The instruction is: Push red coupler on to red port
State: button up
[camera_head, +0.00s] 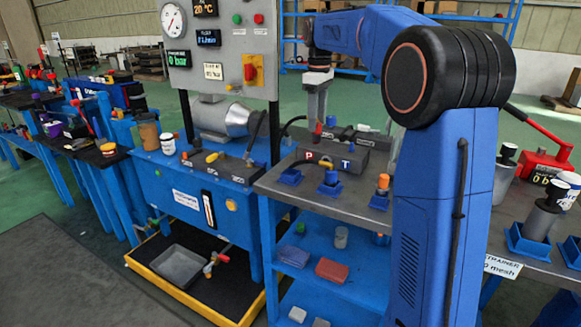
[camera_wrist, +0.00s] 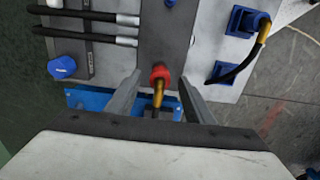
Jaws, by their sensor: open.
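A red part with a brass-coloured stem (camera_wrist: 160,76), which looks like the red coupler, stands at the grey block (camera_wrist: 165,35) in the wrist view. In the head view a small red part (camera_head: 318,128) shows just under my gripper (camera_head: 316,112). In the wrist view my gripper (camera_wrist: 158,82) is open, with one finger on each side of the red and brass part and a gap on both sides. Whether the red part is seated on a red port cannot be told. The port itself is not clearly seen. The grey block carries P and T labels in the head view.
Blue holders (camera_head: 330,185) stand on the bench in front of the block. Two black hoses (camera_wrist: 90,28) lie left of it in the wrist view, near a blue knob (camera_wrist: 62,66). A yellow-ended hose (camera_wrist: 263,32) runs between blue sockets at right.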

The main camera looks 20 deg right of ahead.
jog(key=shift+r, duration=1.95)
notch_tip(320, 180, up, 11)
jog(key=s+a+f+m+t, duration=0.1)
jog(key=s+a+f+m, duration=0.1)
jog(key=s, duration=0.8)
jog(key=s+a+f+m+t, duration=0.1)
jog(key=s+f+m+t, duration=0.1)
jog(key=s+f, duration=1.3)
jog(key=s+a+f+m+t, duration=0.1)
jog(key=s+f+m, duration=0.4)
jog(key=s+f, duration=1)
jog(key=shift+s+a+f+t, duration=0.3)
jog(key=shift+s+a+t, duration=0.15)
jog(key=shift+s, duration=0.7)
